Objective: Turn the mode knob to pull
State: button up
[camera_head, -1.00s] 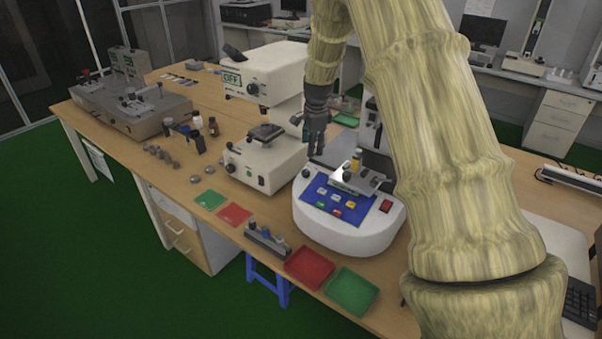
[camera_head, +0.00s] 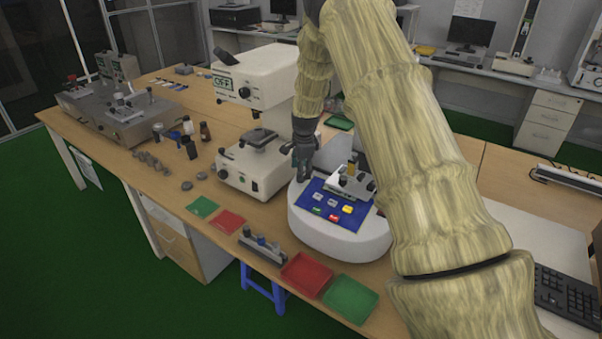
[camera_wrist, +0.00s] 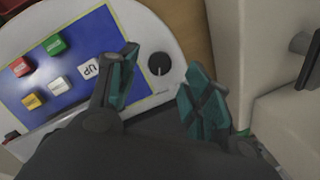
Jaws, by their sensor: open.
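The mode knob (camera_wrist: 159,64) is a small black round knob with a white pointer line, on the white base of the tester (camera_head: 345,238) beside its blue button panel (camera_wrist: 75,70). In the wrist view the knob lies ahead of and between the two teal fingertips of my gripper (camera_wrist: 162,92), which are apart and not touching it. In the head view my gripper (camera_head: 302,170) is over the left side of the tester, and it hides the knob there. The panel carries red, green, yellow and white buttons, one marked UP (camera_wrist: 90,69).
Red (camera_head: 306,277) and green (camera_head: 350,300) trays and a small holder (camera_head: 263,249) lie at the table's front edge.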

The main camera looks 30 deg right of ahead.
jog(key=shift+w+d+f+p, duration=0.15)
jog(key=shift+f+p, duration=0.1)
jog(key=shift+f, duration=0.65)
jog(key=shift+w+a+f+p, duration=0.1)
jog(key=shift+w+f+p, duration=0.1)
jog(key=shift+f, duration=0.7)
jog(key=c, duration=1)
